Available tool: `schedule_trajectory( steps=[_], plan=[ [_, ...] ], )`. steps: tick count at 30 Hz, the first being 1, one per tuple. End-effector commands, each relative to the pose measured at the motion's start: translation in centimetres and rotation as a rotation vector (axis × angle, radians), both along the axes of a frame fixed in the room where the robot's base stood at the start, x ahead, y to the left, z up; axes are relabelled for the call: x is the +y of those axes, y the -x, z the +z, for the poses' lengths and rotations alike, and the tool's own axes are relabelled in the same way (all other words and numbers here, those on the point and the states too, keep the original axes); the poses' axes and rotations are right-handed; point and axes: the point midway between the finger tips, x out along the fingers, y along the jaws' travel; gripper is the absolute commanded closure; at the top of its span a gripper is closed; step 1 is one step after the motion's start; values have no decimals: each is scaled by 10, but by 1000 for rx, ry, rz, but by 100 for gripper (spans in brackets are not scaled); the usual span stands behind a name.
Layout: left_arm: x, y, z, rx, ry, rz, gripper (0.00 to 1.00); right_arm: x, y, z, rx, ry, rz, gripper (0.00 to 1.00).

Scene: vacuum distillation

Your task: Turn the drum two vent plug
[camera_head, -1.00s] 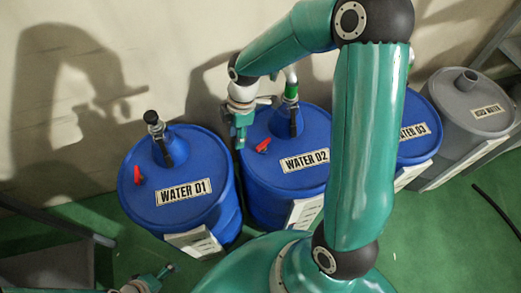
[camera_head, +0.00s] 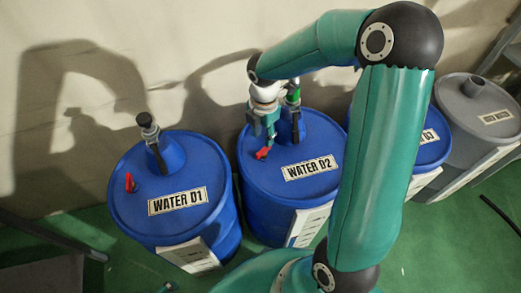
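Another blue drum (camera_head: 432,152) and a grey drum (camera_head: 470,125) stand right. A pipe fitting with a green band (camera_head: 293,95) rises beside my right gripper. The wall is behind.

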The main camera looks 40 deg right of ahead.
Motion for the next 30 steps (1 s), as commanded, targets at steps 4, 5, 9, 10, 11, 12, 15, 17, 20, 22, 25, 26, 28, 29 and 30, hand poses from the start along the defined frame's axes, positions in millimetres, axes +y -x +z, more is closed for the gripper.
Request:
schedule_trajectory(
  steps=[4,5,9,10,11,12,15,17,20,22,25,26,28,29,30],
  plan=[
    [0,0,-9,0,0,0,10,0,1,-33,5,-2,0,62],
    [0,0,-10,0,0,0,10,0,1,-37,4,-2,0,62],
    [0,0,-14,0,0,0,10,0,1,-54,2,-1,-1,62],
    [0,0,-14,0,0,0,10,0,0,-56,1,-1,-1,62],
    [0,0,-15,0,0,0,10,0,0,-58,1,-1,-1,62],
    [0,0,-15,0,0,0,10,0,1,-59,1,-1,-1,62],
    [0,0,-15,0,0,0,10,0,0,-62,1,-2,-1,62],
    [0,0,-15,0,0,0,10,1,0,-62,1,-2,-1,62],
    [0,0,-15,0,0,0,10,1,0,-62,0,-1,-1,62],
    [0,0,-15,0,0,0,10,1,0,-62,0,-1,-1,62],
    [0,0,-15,0,0,0,10,1,0,-62,0,-1,-1,76],
    [0,0,-15,0,0,0,10,1,0,-62,0,-1,-1,81],
    [0,0,-15,0,0,0,10,1,0,-62,0,-1,0,92],
    [0,0,-15,0,0,0,10,1,0,-62,0,-1,0,98],
    [0,0,-15,0,0,0,10,1,0,-62,0,-1,0,100]
  ],
)
